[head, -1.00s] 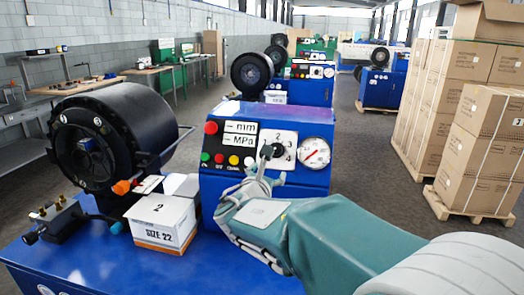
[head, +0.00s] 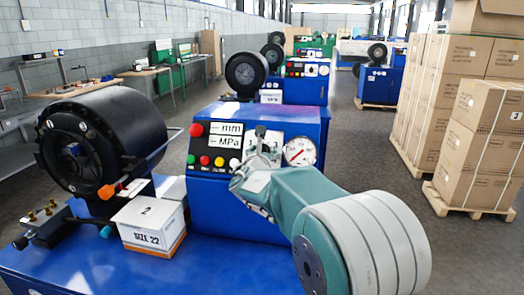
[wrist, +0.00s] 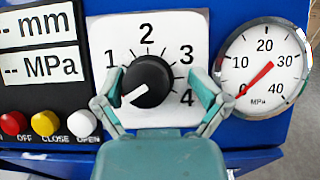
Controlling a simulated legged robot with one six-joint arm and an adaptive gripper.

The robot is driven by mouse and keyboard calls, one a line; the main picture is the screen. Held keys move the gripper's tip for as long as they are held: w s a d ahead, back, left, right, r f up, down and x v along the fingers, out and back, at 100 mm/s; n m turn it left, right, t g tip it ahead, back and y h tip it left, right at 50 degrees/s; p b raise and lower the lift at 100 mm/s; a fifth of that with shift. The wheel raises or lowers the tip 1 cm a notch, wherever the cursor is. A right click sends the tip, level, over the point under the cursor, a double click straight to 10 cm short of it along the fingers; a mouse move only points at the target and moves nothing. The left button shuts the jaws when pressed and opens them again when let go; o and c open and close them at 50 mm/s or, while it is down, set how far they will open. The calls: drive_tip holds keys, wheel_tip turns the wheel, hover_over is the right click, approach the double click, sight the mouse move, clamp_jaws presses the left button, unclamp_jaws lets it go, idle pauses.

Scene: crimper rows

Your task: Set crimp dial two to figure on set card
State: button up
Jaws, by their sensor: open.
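The crimp dial is a black knob (wrist: 146,82) on a white plate marked 1 to 4, filling the middle of the wrist view. Its white pointer line aims down-left, below the 1. In the head view the knob (head: 260,131) shows above my gripper (head: 257,165). In the wrist view my gripper (wrist: 155,80) is open, with one finger on each side of the knob. Whether the fingers touch it I cannot tell. I cannot make out a separate set card.
A pressure gauge (wrist: 262,68) sits right of the dial, its red needle near zero. Red, yellow and white buttons (wrist: 46,123) lie lower left, under the displays. A black crimping head (head: 105,140) stands at left. Stacked cartons (head: 420,100) stand at right.

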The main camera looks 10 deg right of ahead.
drive_tip(key=shift+d, duration=0.1)
drive_tip(key=shift+a, duration=0.9)
drive_tip(key=c, duration=0.4)
drive_tip(key=shift+a, duration=0.25)
drive_tip(key=c, duration=0.7)
drive_tip(key=shift+d, duration=0.5)
drive_tip(key=shift+c, duration=0.2)
drive_tip(key=shift+a, duration=0.2)
